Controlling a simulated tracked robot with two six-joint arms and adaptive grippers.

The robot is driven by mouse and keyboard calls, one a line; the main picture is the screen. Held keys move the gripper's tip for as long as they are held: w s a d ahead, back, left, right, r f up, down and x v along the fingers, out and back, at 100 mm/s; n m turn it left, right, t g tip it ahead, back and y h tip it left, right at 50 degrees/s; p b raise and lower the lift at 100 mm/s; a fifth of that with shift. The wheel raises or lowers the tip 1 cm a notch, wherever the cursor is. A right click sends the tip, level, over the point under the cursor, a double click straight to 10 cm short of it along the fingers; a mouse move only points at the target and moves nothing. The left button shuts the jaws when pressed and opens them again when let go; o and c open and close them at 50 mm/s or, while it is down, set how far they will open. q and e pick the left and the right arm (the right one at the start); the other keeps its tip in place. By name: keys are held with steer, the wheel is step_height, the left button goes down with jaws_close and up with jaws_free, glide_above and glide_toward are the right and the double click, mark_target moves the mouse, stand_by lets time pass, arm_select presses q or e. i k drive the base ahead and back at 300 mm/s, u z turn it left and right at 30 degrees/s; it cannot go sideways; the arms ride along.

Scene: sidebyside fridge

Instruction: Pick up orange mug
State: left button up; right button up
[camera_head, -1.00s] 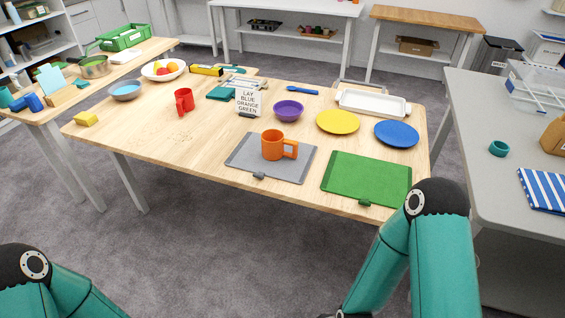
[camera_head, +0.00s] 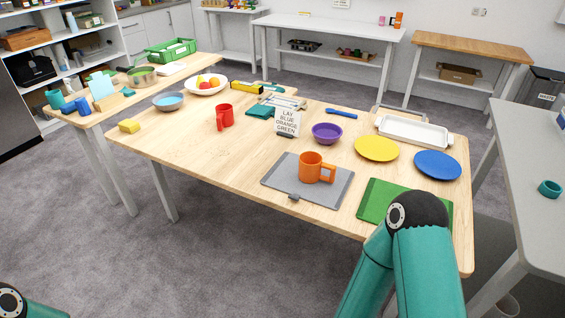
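The orange mug (camera_head: 311,168) stands upright on a grey mat (camera_head: 279,180) near the front edge of the wooden table. Its handle points to the right. Nothing is touching it from above. My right arm comes in at the lower right, in front of the green mat, but its gripper is out of the frame. Only a small part of my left arm shows in the bottom left corner, and its gripper is also out of the frame.
A green mat (camera_head: 371,201) lies right of the grey mat, partly hidden by my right arm. A purple bowl (camera_head: 327,134), yellow plate (camera_head: 376,148), sign (camera_head: 287,122) and red mug (camera_head: 225,117) stand around. The table's left front (camera_head: 190,155) is clear.

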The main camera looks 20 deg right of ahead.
mark_target(317, 170)
steer(key=u, duration=0.1)
steer(key=i, duration=1.3)
steer(key=z, duration=0.5)
